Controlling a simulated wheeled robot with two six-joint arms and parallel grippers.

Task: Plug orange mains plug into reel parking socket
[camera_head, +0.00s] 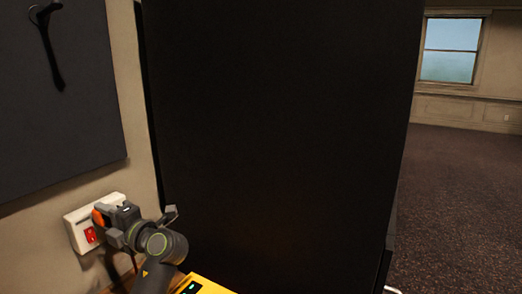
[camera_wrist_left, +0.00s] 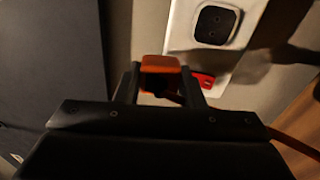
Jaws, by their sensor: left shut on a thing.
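The orange mains plug (camera_wrist_left: 165,70) is between the fingers of my left gripper (camera_wrist_left: 163,85) in the wrist view. In the head view, the left gripper (camera_head: 118,216) is shut on the plug (camera_head: 99,216), in front of a white wall socket plate (camera_head: 77,234). The plate has a red switch (camera_head: 90,235). In the wrist view, a dark socket face (camera_wrist_left: 215,25) with pin holes is bare, up and right of the plug. Whether the plug touches the plate, I cannot tell. I cannot make out the reel parking socket. My right gripper is not in view.
A tall black panel (camera_head: 280,130) fills the middle of the head view, just right of the arm. A dark board (camera_head: 60,110) hangs on the left wall. A yellow thing (camera_head: 212,286) with a green light shows at the bottom. Open floor (camera_head: 460,200) lies far right.

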